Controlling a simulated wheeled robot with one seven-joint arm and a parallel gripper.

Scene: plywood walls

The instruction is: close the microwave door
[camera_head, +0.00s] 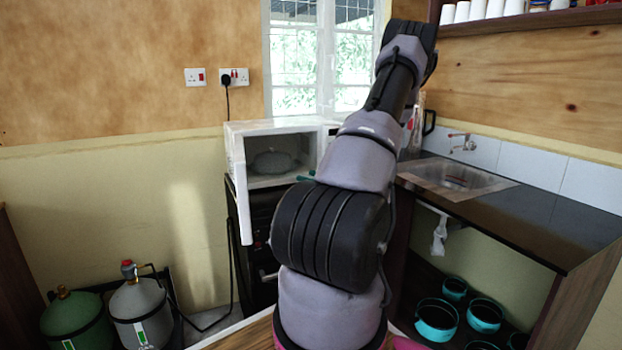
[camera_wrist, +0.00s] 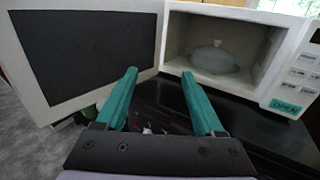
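The white microwave (camera_head: 275,128) stands on a black cabinet with its cavity open, and a lidded dish (camera_head: 271,163) sits inside. Its door (camera_head: 240,190) is swung open at the left side, seen nearly edge-on in the head view. In the wrist view the door (camera_wrist: 88,55) shows its dark panel at the left, and the microwave body (camera_wrist: 292,78) with the dish (camera_wrist: 214,57) is at the right. My gripper (camera_wrist: 160,82) has its two green fingers spread apart and empty, in front of the gap between door and cavity. In the head view my arm hides most of the gripper.
A black counter (camera_head: 530,215) with a sink (camera_head: 455,178) lies to the right, with several teal pots (camera_head: 437,318) below it. A grey gas cylinder (camera_head: 140,310) and a green one (camera_head: 75,320) stand on the floor at the left. A shelf (camera_head: 530,20) hangs at the upper right.

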